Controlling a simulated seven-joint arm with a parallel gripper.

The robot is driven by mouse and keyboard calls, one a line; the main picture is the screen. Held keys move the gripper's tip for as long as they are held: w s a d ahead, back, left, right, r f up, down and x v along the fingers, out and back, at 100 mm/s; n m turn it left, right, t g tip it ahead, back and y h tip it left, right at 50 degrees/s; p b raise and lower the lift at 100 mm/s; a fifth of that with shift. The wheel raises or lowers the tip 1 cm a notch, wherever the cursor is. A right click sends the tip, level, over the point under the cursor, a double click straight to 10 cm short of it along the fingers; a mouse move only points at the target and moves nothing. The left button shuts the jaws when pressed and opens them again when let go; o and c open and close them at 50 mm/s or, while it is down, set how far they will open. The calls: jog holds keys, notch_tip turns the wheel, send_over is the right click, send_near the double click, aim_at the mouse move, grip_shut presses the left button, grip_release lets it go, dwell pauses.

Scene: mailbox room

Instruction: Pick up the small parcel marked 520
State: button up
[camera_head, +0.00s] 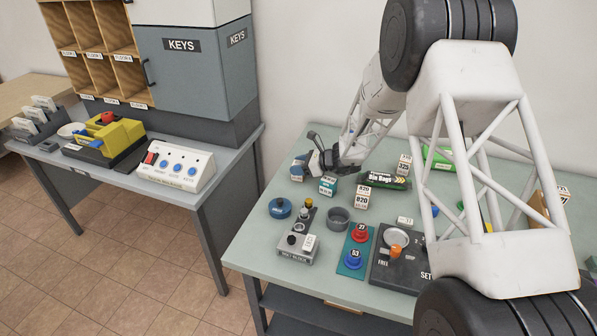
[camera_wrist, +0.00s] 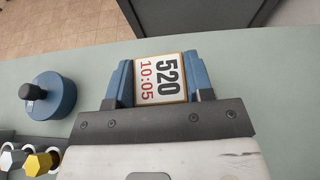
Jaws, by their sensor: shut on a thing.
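The small parcel marked 520 (camera_wrist: 160,78) is a white block with black "520" and red "10:05" on its face. In the wrist view it sits between the two blue fingers of my gripper (camera_wrist: 161,82), which touch it on both sides. In the head view my gripper (camera_head: 299,165) is at the far left part of the green table, with the fingers low near the tabletop. The parcel is small and partly hidden there. Whether it touches the table is hard to tell.
A blue round tin with a black knob (camera_head: 280,208) stands close by and shows left of the gripper in the wrist view (camera_wrist: 50,98).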

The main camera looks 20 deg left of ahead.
jog(key=shift+r, duration=0.15)
jog(key=shift+r, duration=4.9)
